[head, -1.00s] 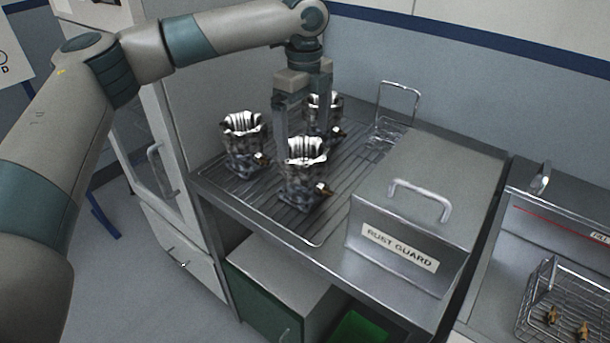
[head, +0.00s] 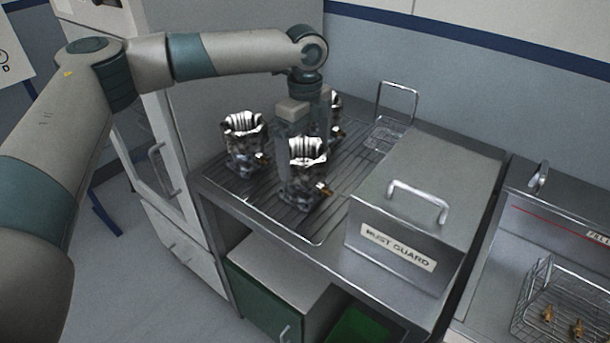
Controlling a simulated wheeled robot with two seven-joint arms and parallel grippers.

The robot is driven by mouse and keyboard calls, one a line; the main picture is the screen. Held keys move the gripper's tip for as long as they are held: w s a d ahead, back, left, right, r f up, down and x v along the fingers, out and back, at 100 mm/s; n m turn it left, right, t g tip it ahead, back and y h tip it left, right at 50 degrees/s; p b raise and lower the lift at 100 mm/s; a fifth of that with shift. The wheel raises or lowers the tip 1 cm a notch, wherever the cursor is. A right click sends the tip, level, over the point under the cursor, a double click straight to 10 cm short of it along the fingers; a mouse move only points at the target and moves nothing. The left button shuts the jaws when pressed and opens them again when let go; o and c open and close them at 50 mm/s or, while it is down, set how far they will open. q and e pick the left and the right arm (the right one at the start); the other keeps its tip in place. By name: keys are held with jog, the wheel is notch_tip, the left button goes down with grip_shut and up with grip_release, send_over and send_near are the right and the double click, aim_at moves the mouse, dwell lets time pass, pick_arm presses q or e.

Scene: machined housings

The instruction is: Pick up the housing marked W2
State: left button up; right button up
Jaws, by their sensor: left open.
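Three shiny metal housings with brass fittings stand upright on a ribbed draining rack: a left one (head: 245,143), a front one (head: 304,172) and a back one (head: 335,114). I cannot read any marking on them, so I cannot tell which is W2. My left gripper (head: 307,132) points down, open, behind the front housing and at the back one. Its fingers hide much of the back housing, and the front housing covers the fingertips. I cannot tell whether the fingers are around the back housing or touching it. My right gripper is not in view.
A steel box labelled RUST GUARD (head: 397,245), with a handle on top, stands right of the rack (head: 262,203). A wire basket (head: 388,133) stands behind. Another wire basket (head: 560,300) with brass parts is at the lower right. A cabinet stands left.

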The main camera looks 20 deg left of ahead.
pick_arm(q)
jog(key=c, duration=1.7)
jog(key=shift+r, duration=0.1)
jog(key=shift+c, duration=1)
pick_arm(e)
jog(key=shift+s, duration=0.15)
